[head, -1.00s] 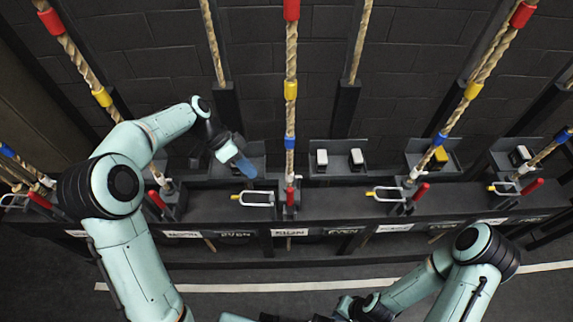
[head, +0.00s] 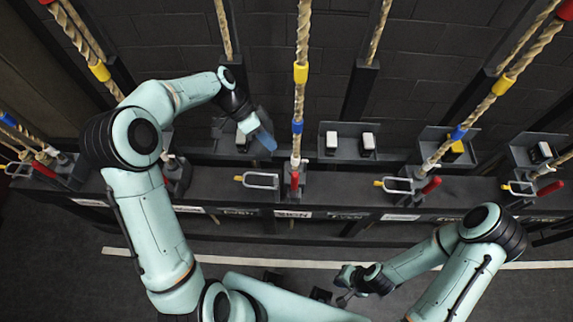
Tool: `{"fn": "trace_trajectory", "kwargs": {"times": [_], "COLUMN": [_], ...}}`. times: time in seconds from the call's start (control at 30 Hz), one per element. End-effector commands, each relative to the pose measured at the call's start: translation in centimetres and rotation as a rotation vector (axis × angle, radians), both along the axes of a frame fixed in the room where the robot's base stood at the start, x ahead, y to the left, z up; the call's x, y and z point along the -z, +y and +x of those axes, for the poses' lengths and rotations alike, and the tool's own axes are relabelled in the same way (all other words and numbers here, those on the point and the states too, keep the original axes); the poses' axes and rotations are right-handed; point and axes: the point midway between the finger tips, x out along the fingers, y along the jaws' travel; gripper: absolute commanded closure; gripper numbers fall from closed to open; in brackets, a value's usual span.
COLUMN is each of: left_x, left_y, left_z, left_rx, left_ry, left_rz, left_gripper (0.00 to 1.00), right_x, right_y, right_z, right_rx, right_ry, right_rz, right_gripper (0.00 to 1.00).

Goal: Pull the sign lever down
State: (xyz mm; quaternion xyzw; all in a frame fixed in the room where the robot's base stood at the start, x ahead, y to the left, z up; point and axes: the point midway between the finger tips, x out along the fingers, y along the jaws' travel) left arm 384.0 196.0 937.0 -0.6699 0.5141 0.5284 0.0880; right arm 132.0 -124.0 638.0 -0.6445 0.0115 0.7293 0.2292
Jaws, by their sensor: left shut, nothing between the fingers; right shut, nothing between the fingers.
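The sign lever (head: 295,181) has a short red handle and stands upright at the foot of a rope with yellow and blue bands, above the white SIGN label (head: 293,214). My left gripper (head: 266,141) is shut and empty. In the head view it shows just left of the rope and above the red handle, apart from the handle. Its bluish fingertips point down and right. My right gripper (head: 343,298) is shut and empty, low in the view and well away from the levers.
A U-shaped metal latch (head: 262,181) sits left of the sign lever. Another red lever (head: 431,185) stands to the right with its own latch and rope. White buttons (head: 367,139) are on a box behind the rail. Ropes and dark posts rise along the brick wall.

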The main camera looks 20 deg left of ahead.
Motion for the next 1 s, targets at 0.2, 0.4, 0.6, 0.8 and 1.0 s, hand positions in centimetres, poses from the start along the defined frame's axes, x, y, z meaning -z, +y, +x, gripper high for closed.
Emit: {"fn": "trace_trajectory", "kwargs": {"times": [0.2, 0.4, 0.6, 0.8, 1.0], "left_x": [4.0, 4.9, 5.0, 5.0, 5.0], "left_y": [-3.0, -5.1, -6.3, -6.5, -6.4], "left_z": [-0.6, -2.1, -3.3, -3.5, -3.5], "left_rx": [0.005, 0.003, 0.001, 0.0, 0.0], "left_ry": [0.005, 0.001, -0.001, 0.0, -0.001], "left_rz": [-0.001, 0.0, 0.0, 0.0, 0.001], "left_gripper": [1.0, 1.0, 1.0, 1.0, 1.0], "right_x": [0.1, -0.2, -0.4, -0.4, -0.3], "right_y": [0.0, 0.0, 0.0, 0.0, 0.0], "right_z": [0.0, 0.2, 0.3, 0.3, 0.3], "right_rx": [0.0, 0.0, 0.0, 0.0, 0.0], "right_ry": [0.0, -0.002, -0.003, -0.003, -0.003], "right_rz": [0.0, 0.0, 0.0, 0.0, 0.0], "right_gripper": [1.0, 1.0, 1.0, 1.0, 1.0]}}
